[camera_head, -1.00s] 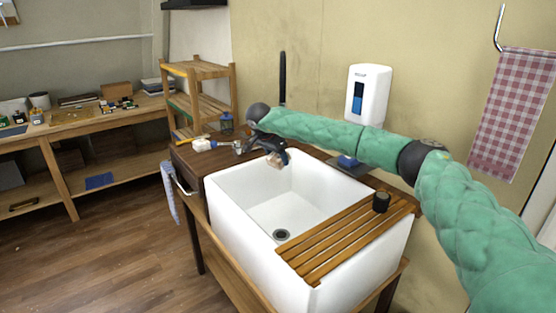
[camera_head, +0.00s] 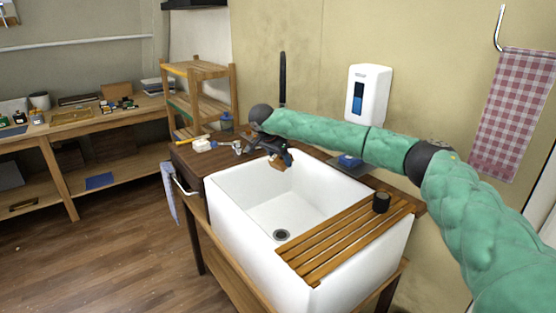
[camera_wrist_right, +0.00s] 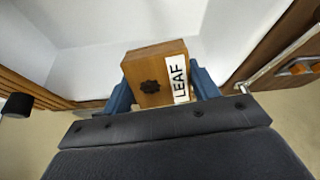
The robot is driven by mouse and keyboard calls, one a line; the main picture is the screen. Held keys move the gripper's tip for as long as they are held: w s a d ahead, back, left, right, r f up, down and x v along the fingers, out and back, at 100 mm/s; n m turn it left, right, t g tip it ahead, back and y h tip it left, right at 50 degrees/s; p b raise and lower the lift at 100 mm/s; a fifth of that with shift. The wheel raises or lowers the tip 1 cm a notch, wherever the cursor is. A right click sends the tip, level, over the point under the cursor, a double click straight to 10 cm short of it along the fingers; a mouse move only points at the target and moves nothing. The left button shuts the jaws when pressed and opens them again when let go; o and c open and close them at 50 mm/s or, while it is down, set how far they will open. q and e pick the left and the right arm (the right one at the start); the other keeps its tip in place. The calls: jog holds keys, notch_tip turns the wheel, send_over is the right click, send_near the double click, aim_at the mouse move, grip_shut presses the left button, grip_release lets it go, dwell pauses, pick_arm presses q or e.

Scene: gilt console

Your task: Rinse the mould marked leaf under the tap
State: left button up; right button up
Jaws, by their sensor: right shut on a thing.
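The leaf mould (camera_wrist_right: 150,76) is a small wooden block with a dark carved motif and a white label reading LEAF. My right gripper (camera_wrist_right: 162,84) is shut on it, with a blue finger on either side. In the head view the right gripper (camera_head: 284,158) holds the mould (camera_head: 277,165) over the back left part of the white sink (camera_head: 235,212). A dark upright pipe (camera_head: 283,78) rises behind the sink; the tap's spout is hidden behind my arm or cannot be made out. My left gripper is not in view.
A slatted wooden rack (camera_head: 335,240) lies across the sink's right side, with a black cup (camera_head: 381,202) on it. A white dispenser (camera_head: 368,94) hangs on the wall. Small items, including a white block (camera_head: 204,146), stand left of the sink. The basin is empty.

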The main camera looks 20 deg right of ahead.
aim_at(274, 167)
jog(key=shift+s+a, duration=0.65)
jog(key=shift+s, duration=0.4)
jog(key=shift+s+a, duration=0.65)
jog(key=shift+s, duration=0.35)
jog(key=shift+s+a, duration=0.65)
jog(key=shift+s, duration=0.4)
jog(key=shift+r, duration=0.1)
jog(key=s+a+r+p, duration=0.1)
jog(key=s+a+r, duration=0.1)
jog(key=s+r, duration=0.2)
jog(key=shift+s+a, duration=0.15)
jog(key=shift+a, duration=0.15)
